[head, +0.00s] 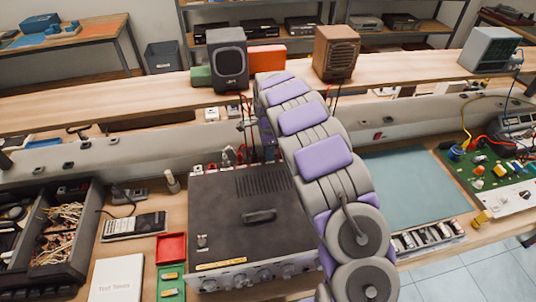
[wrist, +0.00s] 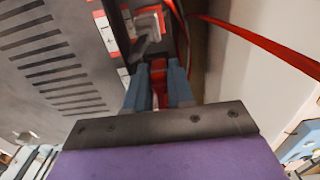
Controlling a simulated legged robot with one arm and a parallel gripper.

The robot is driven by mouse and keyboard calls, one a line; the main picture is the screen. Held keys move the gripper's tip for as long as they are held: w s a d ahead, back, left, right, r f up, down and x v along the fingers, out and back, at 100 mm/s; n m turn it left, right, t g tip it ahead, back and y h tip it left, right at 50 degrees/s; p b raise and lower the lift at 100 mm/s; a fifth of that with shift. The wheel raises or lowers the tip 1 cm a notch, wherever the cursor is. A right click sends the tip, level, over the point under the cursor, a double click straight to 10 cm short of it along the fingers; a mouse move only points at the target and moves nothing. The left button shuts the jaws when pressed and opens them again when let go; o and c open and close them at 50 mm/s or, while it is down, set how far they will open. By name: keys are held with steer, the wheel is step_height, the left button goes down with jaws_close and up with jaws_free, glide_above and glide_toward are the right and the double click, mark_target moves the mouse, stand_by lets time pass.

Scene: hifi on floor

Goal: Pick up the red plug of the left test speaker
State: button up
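The dark grey speaker (head: 228,62) on the left and the brown wooden speaker (head: 336,54) on the right stand on the raised shelf in the head view. The amplifier (head: 232,215) lies below, with small red and white connectors (head: 212,167) along its rear edge. In the wrist view, a red plug (wrist: 158,78) sits between the two blue-grey fingers of my gripper (wrist: 159,84). It fills the narrow gap and appears to touch both fingers. The gripper is beside the amplifier's rear panel. My arm hides the gripper in the head view.
A red cable (wrist: 262,42) crosses the upper right of the wrist view. A grey cable duct (head: 100,148) runs behind the amplifier. A parts drawer (head: 75,235) is at left, a green circuit board (head: 492,172) at right. The teal mat (head: 405,185) looks clear.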

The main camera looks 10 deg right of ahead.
jaws_close()
